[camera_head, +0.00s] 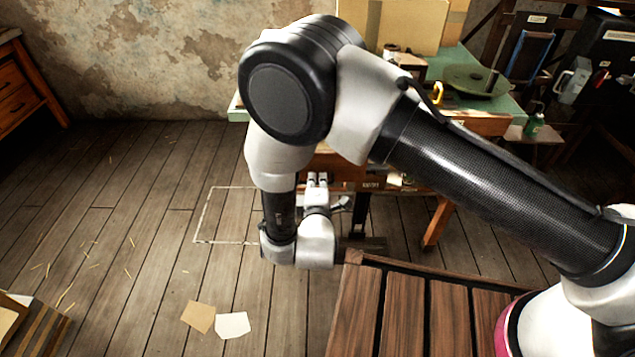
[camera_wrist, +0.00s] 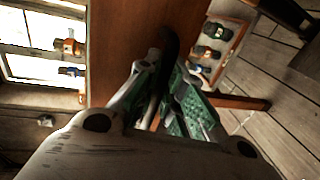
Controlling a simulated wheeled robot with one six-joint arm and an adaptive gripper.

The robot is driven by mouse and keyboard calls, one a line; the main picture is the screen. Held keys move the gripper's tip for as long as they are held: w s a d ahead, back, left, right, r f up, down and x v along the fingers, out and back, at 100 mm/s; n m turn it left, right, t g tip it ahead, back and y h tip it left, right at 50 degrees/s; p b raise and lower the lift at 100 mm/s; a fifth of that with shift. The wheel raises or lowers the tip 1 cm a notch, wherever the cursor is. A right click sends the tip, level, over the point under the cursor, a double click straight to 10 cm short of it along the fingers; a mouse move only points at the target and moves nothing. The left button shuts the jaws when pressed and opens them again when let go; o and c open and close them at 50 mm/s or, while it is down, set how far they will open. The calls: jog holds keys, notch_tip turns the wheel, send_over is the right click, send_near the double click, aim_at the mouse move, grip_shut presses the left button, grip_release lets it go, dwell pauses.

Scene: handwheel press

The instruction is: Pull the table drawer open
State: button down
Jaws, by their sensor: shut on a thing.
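The table (camera_head: 507,103) with a green top stands at the back, partly hidden by my arm. A brown wooden front (camera_head: 335,163) below its top shows beside my wrist; it looks like the drawer. In the wrist view a flat brown panel (camera_wrist: 125,40) fills the upper middle, with a dark curved handle (camera_wrist: 170,45) on it. My gripper (camera_head: 317,179) is at this front, and its green-padded fingers (camera_wrist: 165,90) are closed around the handle's near end. The exact contact is dark and partly hidden. I cannot tell how far the drawer stands out.
A slatted wooden surface (camera_head: 405,310) is at the front right. A small tray with several dark items (camera_wrist: 215,50) lies right of the panel. The plank floor at left is mostly clear.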

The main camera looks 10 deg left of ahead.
jog(key=v, duration=0.3)
jog(key=shift+s+d+f, duration=0.1)
jog(key=shift+s+f, duration=0.2)
jog(key=shift+s, duration=0.1)
jog(key=c, duration=1.5)
grip_release()
